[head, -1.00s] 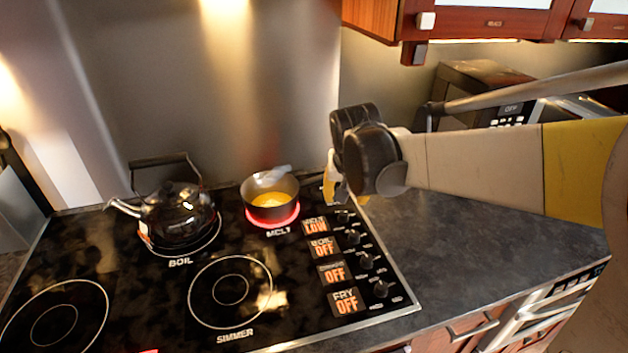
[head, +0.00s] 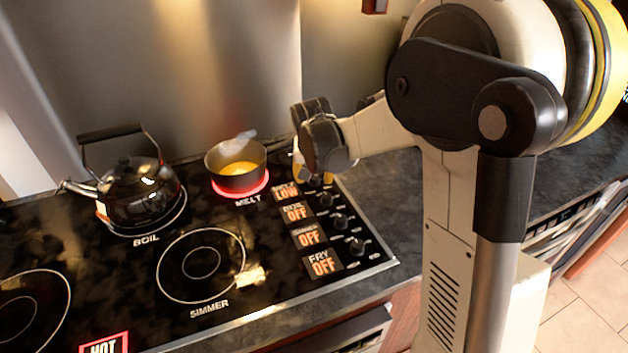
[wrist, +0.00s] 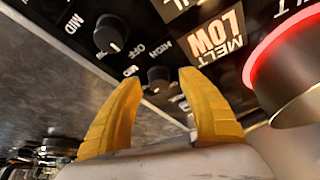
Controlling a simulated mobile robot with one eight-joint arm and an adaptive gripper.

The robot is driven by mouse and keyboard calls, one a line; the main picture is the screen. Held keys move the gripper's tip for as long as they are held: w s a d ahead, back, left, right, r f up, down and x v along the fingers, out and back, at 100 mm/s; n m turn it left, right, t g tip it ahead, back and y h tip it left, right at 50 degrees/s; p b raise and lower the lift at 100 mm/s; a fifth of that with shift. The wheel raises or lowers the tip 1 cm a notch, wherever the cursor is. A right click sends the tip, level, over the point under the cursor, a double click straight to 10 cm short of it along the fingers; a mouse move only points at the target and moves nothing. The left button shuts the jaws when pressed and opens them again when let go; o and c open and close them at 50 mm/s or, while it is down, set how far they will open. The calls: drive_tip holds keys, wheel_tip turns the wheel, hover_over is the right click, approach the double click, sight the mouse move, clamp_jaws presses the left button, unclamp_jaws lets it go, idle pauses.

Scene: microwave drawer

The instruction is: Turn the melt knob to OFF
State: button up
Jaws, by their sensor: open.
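The melt knob (wrist: 158,76) is a small black dial beside the orange "MELT LOW" display (wrist: 216,37) in the wrist view. That display also shows in the head view (head: 286,191). My gripper (wrist: 160,82) is open, its two yellow fingers pointing at the melt knob, which appears between the fingertips. I cannot tell whether they touch it. In the head view my gripper (head: 299,168) is low over the far end of the knob row and largely hides the melt knob.
The boil knob (wrist: 110,33) is close to the melt knob. A pan with yellow contents (head: 236,166) sits on the glowing red melt burner, left of my gripper. A black kettle (head: 138,192) stands on the boil burner. The boil, simmer and fry displays read OFF.

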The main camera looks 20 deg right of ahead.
clamp_jaws()
drive_tip(key=shift+n, duration=0.3)
drive_tip(key=n+y+p, duration=0.1)
drive_tip(key=n, duration=0.1)
drive_tip(key=shift+d+n, duration=0.1)
drive_tip(key=shift+n, duration=0.2)
drive_tip(key=n+y, duration=0.1)
drive_tip(key=n, duration=0.2)
drive_tip(key=shift+n+p, duration=0.3)
drive_tip(key=shift+p, duration=0.05)
drive_tip(key=n+y, duration=0.2)
drive_tip(key=n, duration=0.2)
drive_tip(key=shift+p, duration=0.3)
drive_tip(key=shift+n+g+y, duration=0.3)
drive_tip(key=shift+n+y, duration=0.2)
drive_tip(key=shift+n, duration=1.2)
